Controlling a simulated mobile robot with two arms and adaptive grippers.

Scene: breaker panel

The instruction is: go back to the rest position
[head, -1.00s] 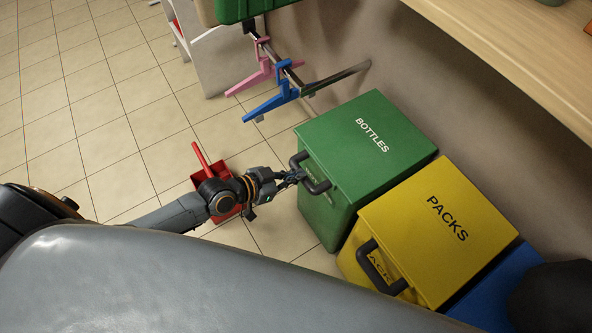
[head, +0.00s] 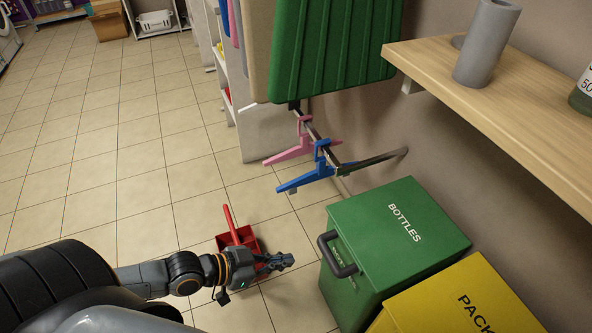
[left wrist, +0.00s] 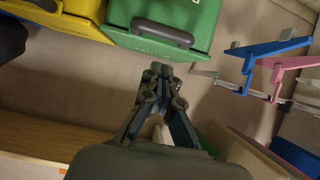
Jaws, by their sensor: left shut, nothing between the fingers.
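My left gripper (head: 284,261) is shut and empty in the head view. It is held out over the floor, to the left of the green BOTTLES bin (head: 400,232) and apart from its dark handle (head: 338,254). In the left wrist view the left gripper (left wrist: 160,72) shows its fingertips together, with the green bin (left wrist: 203,20) and its handle ahead. My right gripper does not show clearly in either view.
A yellow PACKS bin (head: 462,298) stands beside the green one. A red dustpan-like box (head: 240,240) lies behind my left arm. Pink (head: 300,149) and blue (head: 308,178) hangers hang on a wall rail. A wooden shelf (head: 500,100) juts out at right. Open tiled floor lies at left.

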